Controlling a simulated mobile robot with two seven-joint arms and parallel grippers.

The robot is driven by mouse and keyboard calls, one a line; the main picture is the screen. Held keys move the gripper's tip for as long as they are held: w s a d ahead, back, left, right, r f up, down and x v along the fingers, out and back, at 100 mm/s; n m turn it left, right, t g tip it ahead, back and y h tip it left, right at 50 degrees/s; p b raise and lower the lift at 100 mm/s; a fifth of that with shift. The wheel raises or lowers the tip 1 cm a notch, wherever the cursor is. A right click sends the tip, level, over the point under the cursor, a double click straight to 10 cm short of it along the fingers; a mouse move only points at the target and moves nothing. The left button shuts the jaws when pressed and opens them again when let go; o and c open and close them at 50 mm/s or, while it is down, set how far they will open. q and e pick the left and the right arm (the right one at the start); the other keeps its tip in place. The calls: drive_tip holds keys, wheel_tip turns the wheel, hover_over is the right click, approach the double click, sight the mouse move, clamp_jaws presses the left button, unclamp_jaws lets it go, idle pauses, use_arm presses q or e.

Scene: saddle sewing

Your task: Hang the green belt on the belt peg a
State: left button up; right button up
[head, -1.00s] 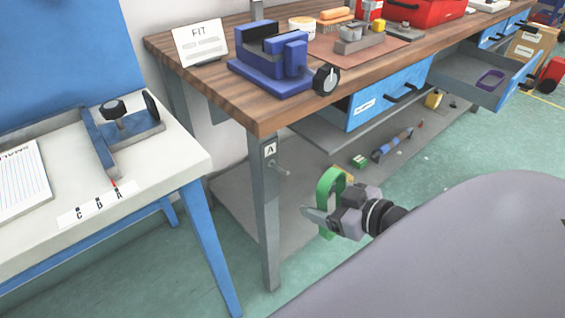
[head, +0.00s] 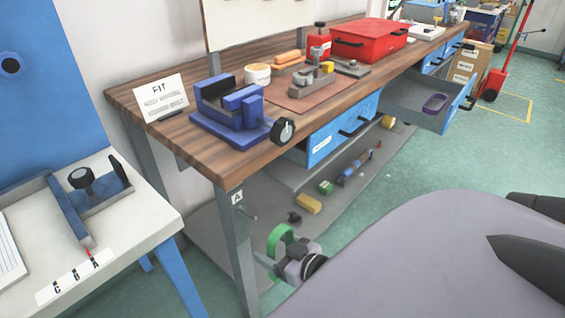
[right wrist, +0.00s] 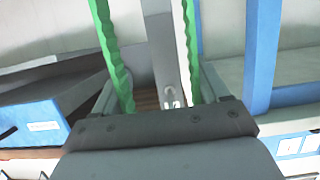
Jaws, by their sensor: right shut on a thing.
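The green belt (head: 279,238) is a loop held upright in my right gripper (head: 268,264), low beside the near leg of the wooden workbench. The belt peg a (head: 249,214) is a small grey peg on that leg, just under the label A (head: 237,198). The belt is to the right of and below the peg in the head view, apart from it. In the right wrist view two strands of the belt (right wrist: 111,55) run up by the fingers, with the leg (right wrist: 160,40) between them. My left gripper is not in view.
An open drawer (head: 420,105) juts out at the right. A lower shelf (head: 205,235) holds several small items. A white table (head: 135,215) stands at the left.

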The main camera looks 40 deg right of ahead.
sight(242, 228)
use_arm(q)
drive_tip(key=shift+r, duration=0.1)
use_arm(e)
drive_tip(key=shift+w+a+f, duration=0.1)
drive_tip(key=shift+a+f, duration=0.05)
drive_tip(key=shift+a, duration=0.05)
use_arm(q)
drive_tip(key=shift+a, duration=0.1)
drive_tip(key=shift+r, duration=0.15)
